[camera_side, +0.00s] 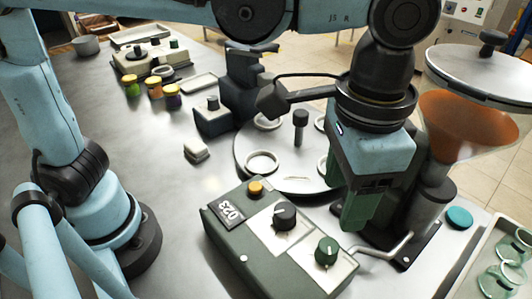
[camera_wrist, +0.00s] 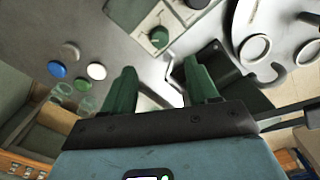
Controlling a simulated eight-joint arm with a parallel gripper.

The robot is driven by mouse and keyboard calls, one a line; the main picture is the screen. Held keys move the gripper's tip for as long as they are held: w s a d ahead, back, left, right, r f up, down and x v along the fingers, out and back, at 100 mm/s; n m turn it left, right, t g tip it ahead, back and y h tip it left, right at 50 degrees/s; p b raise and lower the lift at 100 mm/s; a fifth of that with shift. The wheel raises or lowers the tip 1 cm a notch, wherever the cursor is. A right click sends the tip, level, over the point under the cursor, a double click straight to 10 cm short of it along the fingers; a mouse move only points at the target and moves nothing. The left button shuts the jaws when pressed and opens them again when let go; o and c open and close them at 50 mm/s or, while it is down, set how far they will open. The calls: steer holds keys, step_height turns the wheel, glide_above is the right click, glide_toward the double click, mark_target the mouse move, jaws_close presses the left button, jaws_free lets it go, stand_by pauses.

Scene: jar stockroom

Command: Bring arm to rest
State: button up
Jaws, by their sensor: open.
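My gripper (camera_side: 357,212) hangs from the blue wrist, pointing down, at the right of the side view. It is above the bench between the control box and the funnel stand. In the wrist view its two green fingers (camera_wrist: 163,88) are spread apart with nothing between them. The arm reaches across the top of the side view, with its elbow and wrist bent. Nothing is held. The steel bench (camera_side: 105,120) lies beneath.
A grey control box (camera_side: 280,262) with knobs stands left of my gripper. A turntable (camera_side: 290,168) with rings is behind it. A funnel of orange contents (camera_side: 455,127) stands right. Small jars (camera_side: 154,87) sit at the back left. Open bench lies left of centre.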

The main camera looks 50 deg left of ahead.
steer(key=shift+r, duration=0.35)
steer(key=w+a+f+n+t, duration=0.1)
steer(key=a+f+n+t, duration=0.1)
steer(key=a, duration=0.7)
steer(key=w+a+f+n+t, duration=0.1)
steer(key=a+f+n+t, duration=0.1)
steer(key=a, duration=0.7)
steer(key=w+a+f+n+t, duration=0.1)
steer(key=a+f+n+t, duration=0.1)
steer(key=a, duration=0.8)
steer(key=shift+w+f+n+t, duration=0.25)
steer(key=shift+f+n+t, duration=0.15)
steer(key=shift+f+t, duration=0.25)
steer(key=shift+o, duration=0.5)
steer(key=shift+d, duration=0.1)
